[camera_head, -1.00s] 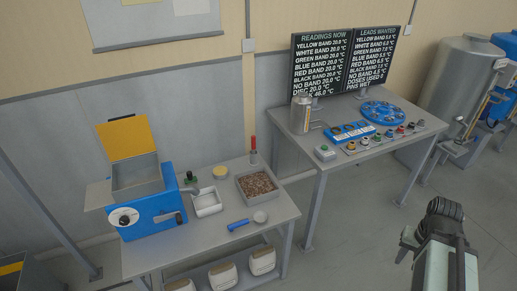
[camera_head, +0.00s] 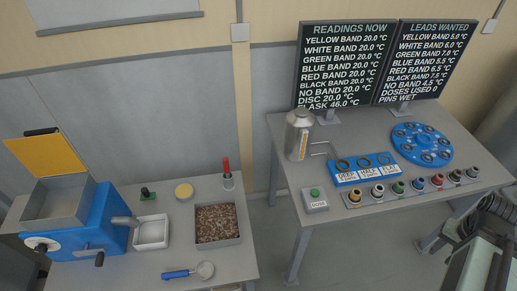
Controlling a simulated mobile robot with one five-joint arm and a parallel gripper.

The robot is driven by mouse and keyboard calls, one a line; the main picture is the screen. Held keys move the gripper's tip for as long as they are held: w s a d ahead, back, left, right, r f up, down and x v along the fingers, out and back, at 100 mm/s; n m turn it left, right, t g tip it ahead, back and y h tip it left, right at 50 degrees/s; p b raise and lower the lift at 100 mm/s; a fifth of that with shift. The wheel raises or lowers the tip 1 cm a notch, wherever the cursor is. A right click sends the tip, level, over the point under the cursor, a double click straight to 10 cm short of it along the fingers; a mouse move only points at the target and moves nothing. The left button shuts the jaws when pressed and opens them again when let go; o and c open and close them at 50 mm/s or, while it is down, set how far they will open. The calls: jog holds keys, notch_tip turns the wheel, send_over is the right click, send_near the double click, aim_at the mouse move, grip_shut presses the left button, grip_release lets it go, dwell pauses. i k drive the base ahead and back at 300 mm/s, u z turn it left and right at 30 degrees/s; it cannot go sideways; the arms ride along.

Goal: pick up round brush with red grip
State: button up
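The red grip (camera_head: 226,165) stands upright at the back right of the left table, above a pale grey lower part (camera_head: 228,183). I cannot tell whether that part is the brush head or a holder. My gripper (camera_head: 488,212) is at the right edge, dark and partly cut off, in front of the right table and far from the red grip. Its fingers are not clear, so I cannot tell whether it is open or shut. Nothing is visibly held.
The left table has a blue machine (camera_head: 105,225), white tray (camera_head: 151,232), box of brown pieces (camera_head: 218,222) and blue-handled scoop (camera_head: 190,271). The right table holds a metal flask (camera_head: 299,135), blue disc (camera_head: 421,144) and several banded pieces. A floor gap separates the tables.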

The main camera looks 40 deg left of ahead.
aim_at(226, 166)
jog(key=i, duration=1.6)
jog(key=u, duration=5.15)
jog(key=i, duration=1)
